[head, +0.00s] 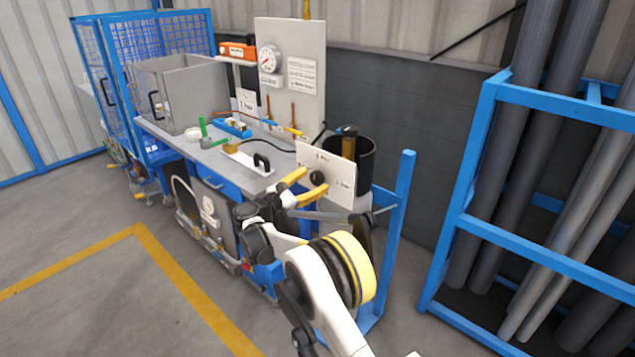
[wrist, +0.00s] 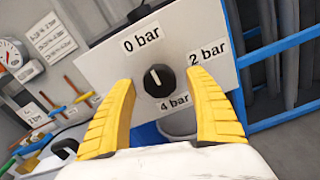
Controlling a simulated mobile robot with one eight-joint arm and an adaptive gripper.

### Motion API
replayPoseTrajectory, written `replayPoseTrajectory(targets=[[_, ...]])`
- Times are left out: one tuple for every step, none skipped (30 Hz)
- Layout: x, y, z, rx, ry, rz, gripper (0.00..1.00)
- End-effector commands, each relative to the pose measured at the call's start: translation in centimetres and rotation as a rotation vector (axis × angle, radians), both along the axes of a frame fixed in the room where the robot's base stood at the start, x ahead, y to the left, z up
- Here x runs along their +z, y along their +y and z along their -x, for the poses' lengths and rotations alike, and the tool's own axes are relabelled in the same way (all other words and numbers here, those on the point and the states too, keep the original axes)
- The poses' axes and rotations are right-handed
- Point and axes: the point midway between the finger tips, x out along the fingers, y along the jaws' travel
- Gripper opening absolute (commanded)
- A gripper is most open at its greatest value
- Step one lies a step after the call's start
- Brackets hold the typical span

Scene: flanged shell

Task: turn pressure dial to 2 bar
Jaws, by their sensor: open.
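The pressure dial (wrist: 160,82) is a round black knob on a white panel (wrist: 105,62), between the two yellow fingers of my gripper (wrist: 160,76) in the wrist view. Its white line is tilted a little left of upright and points roughly toward the "0 bar" label (wrist: 141,38). The "2 bar" label (wrist: 208,52) is to the right and the "4 bar" label (wrist: 174,101) is below. My gripper is open, with a gap on both sides of the knob; how far the fingertips are from the panel is hard to tell. In the head view the dial (head: 318,178) sits by the fingertips.
The panel stands at the right end of a grey workbench (head: 215,160) with tools and a cable on it. A round gauge (head: 269,58) is on a board behind. A dark bin (head: 366,160) is behind the panel. A blue pipe rack (head: 480,150) is on the right.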

Motion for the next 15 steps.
replayPoseTrajectory(targets=[[-0.2,-0.4,-0.6,-0.001,0.0,0.0,0.63],[-0.1,-0.6,-0.8,-0.001,0.0,0.0,0.63],[-0.1,-0.9,-1.1,-0.001,0.0,0.0,0.63],[-0.1,-1.0,-1.3,-0.001,0.0,0.0,0.63],[-0.1,-1.1,-1.5,-0.001,0.0,0.0,0.63],[0.0,-1.3,-1.6,0.0,-0.001,-0.001,0.63],[0.0,-1.3,-1.7,0.0,-0.001,-0.001,0.63],[0.0,-1.3,-1.7,0.0,-0.001,-0.001,0.63],[0.0,-1.4,-1.8,0.0,0.0,-0.001,0.63],[0.1,-1.4,-1.8,0.0,0.0,-0.001,0.63],[0.1,-1.4,-1.8,0.0,0.0,-0.001,0.63],[0.1,-1.4,-1.8,0.0,0.0,-0.001,0.63],[0.1,-1.4,-1.8,0.0,0.0,-0.001,0.63],[0.1,-1.4,-1.8,0.0,0.0,-0.001,0.63],[0.1,-1.3,-1.8,0.0,0.0,-0.001,0.62]])
